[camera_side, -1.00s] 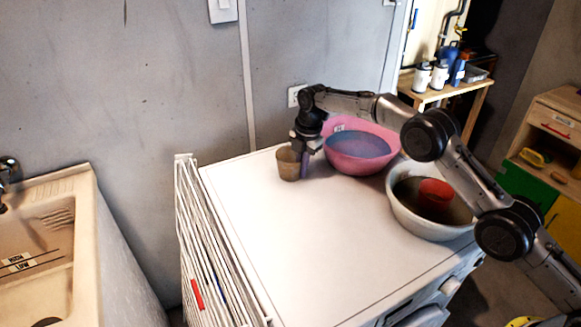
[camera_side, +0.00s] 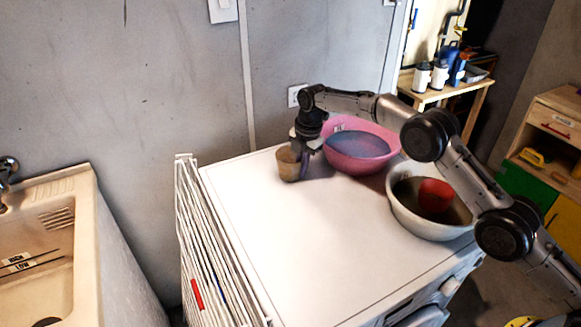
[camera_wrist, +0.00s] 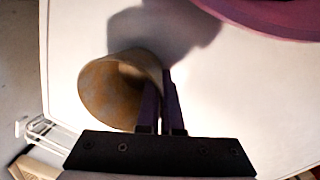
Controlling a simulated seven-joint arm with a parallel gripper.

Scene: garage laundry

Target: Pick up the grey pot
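The pot (camera_side: 287,167) looks tan-brown rather than grey, small and tapered. It is at the far edge of the white machine top, left of the pink basin, and leans slightly. In the wrist view the pot (camera_wrist: 140,64) shows its open mouth toward the lower left. My gripper (camera_side: 299,165) points down at the pot's right side. In the wrist view my gripper's two purple fingers (camera_wrist: 161,100) are close together, one over the mouth and one outside, pinching the wall. I cannot tell whether the pot's base touches the top.
A pink basin (camera_side: 345,163) with a bluish inside stands just right of my gripper. A white basin (camera_side: 408,223) holding a red pot (camera_side: 435,195) is nearer the front right. The white machine top (camera_side: 275,240) is clear in front. A white rack (camera_side: 196,240) stands along its left edge.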

